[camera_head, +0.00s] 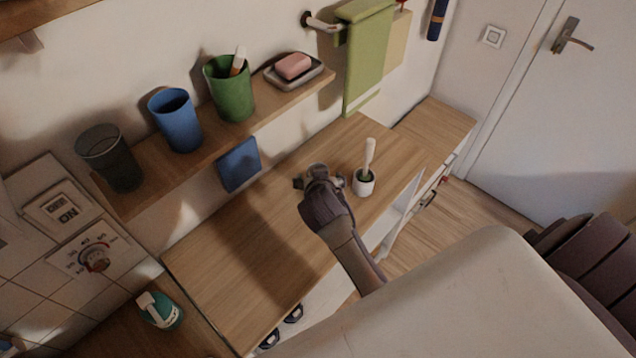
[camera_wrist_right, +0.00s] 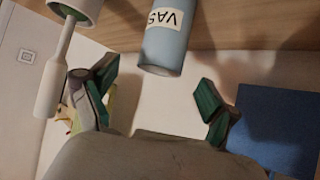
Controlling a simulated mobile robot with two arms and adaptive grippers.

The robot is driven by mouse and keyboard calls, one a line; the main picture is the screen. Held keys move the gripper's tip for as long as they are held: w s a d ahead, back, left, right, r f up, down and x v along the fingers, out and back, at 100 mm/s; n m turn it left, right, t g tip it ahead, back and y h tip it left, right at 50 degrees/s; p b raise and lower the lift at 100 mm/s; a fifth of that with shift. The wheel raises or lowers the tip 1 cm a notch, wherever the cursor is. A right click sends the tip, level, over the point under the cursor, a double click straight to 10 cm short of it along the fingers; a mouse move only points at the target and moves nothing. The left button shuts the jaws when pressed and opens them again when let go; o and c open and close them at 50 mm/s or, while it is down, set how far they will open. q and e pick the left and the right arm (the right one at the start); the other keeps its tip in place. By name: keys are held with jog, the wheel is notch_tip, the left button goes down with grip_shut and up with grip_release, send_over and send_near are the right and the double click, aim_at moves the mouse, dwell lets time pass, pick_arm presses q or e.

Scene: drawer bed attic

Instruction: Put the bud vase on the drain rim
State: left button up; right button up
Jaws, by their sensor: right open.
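The bud vase (camera_wrist_right: 170,35) is a light blue-grey cylinder with a white label whose visible letters read "VAS". In the right wrist view it comes down from the top edge, with its near end just ahead of the gap between my fingers. My right gripper (camera_wrist_right: 155,78) is open, with green-padded fingers apart and nothing between them. In the head view the right gripper (camera_head: 318,176) is over the wooden counter, and the vase is mostly or wholly hidden by it. I cannot make out a drain rim. My left gripper is not in view.
A white cup with a brush (camera_head: 364,182) stands close beside the right gripper; it also shows in the wrist view (camera_wrist_right: 50,65). A wall shelf (camera_head: 150,196) holds cups and a soap dish (camera_head: 293,72). The counter (camera_head: 235,255) left of the gripper is clear.

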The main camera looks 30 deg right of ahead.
jog(key=p+x, duration=0.1)
jog(key=x, duration=0.3)
jog(key=shift+w+f+p, duration=0.15)
jog(key=shift+w+p, duration=0.05)
jog(key=shift+p, duration=0.1)
jog(key=shift+w+d+f, duration=0.2)
jog(key=shift+w+f, duration=0.1)
jog(key=shift+f, duration=0.05)
jog(key=shift+c, duration=1.1)
jog(key=shift+r, duration=0.1)
grip_shut()
